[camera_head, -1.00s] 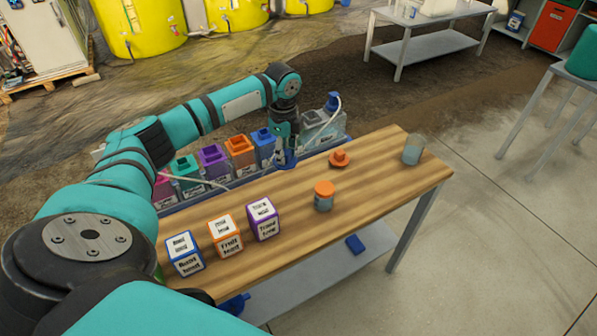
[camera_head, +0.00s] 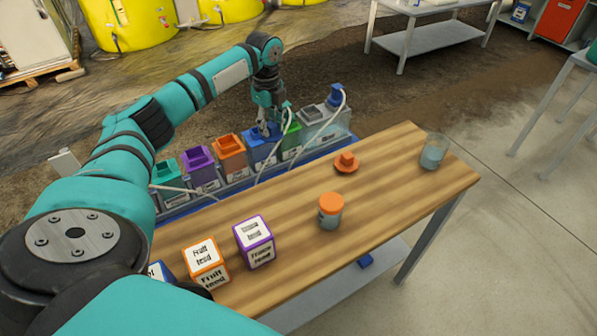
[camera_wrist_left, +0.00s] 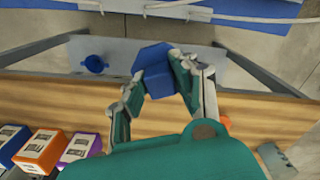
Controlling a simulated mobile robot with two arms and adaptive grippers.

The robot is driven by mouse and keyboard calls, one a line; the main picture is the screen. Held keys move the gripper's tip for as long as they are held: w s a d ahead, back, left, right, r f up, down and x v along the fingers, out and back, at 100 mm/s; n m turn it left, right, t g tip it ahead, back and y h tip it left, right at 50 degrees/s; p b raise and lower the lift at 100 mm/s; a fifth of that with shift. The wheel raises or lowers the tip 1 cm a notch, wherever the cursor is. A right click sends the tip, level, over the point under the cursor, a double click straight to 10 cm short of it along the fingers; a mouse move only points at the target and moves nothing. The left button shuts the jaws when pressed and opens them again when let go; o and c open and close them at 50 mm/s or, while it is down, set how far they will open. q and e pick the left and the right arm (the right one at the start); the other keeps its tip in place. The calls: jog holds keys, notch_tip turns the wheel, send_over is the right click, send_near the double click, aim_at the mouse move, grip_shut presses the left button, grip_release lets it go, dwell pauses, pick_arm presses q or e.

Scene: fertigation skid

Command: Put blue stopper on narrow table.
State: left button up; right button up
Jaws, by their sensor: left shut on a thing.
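A blue stopper (camera_wrist_left: 153,68) is between the fingers of my left gripper (camera_wrist_left: 155,88) in the wrist view. The gripper is shut on it. In the head view the gripper (camera_head: 266,128) is beyond the far edge of a long wooden-topped table (camera_head: 290,262), in front of or over the blue tank (camera_head: 262,152). There I cannot separate the stopper from the tank. Grey tables also stand farther off, and I cannot tell by sight which is the narrow one. My right gripper is not in view.
Labelled cubes (camera_head: 254,243), an orange-lidded jar (camera_head: 330,212), an orange stopper (camera_head: 346,163) and a glass (camera_head: 433,152) stand on the wooden top. A row of coloured tanks with hoses runs behind. A blue piece (camera_wrist_left: 95,63) lies on the lower shelf. Bare wood lies between the objects.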

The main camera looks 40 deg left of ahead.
pick_arm(q)
jog(key=shift+w+f, duration=0.15)
jog(key=shift+f, duration=0.35)
jog(key=s+d+p, duration=0.1)
jog(key=d, duration=0.4)
jog(key=s+d, duration=0.1)
jog(key=d, duration=0.4)
jog(key=s+d+f+p, duration=0.1)
jog(key=d, duration=0.4)
jog(key=shift+s+d+f+p, duration=0.1)
jog(key=shift+s+p, duration=0.05)
jog(key=shift+p, duration=0.2)
jog(key=shift+d+f, duration=0.1)
notch_tip(320, 180, down, 3)
jog(key=shift+f, duration=0.25)
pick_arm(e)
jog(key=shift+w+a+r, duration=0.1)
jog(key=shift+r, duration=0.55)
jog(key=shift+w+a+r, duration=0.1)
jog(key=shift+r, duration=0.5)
pick_arm(q)
jog(key=o, duration=0.9)
jog(key=shift+f, duration=0.1)
jog(key=shift+o, duration=0.2)
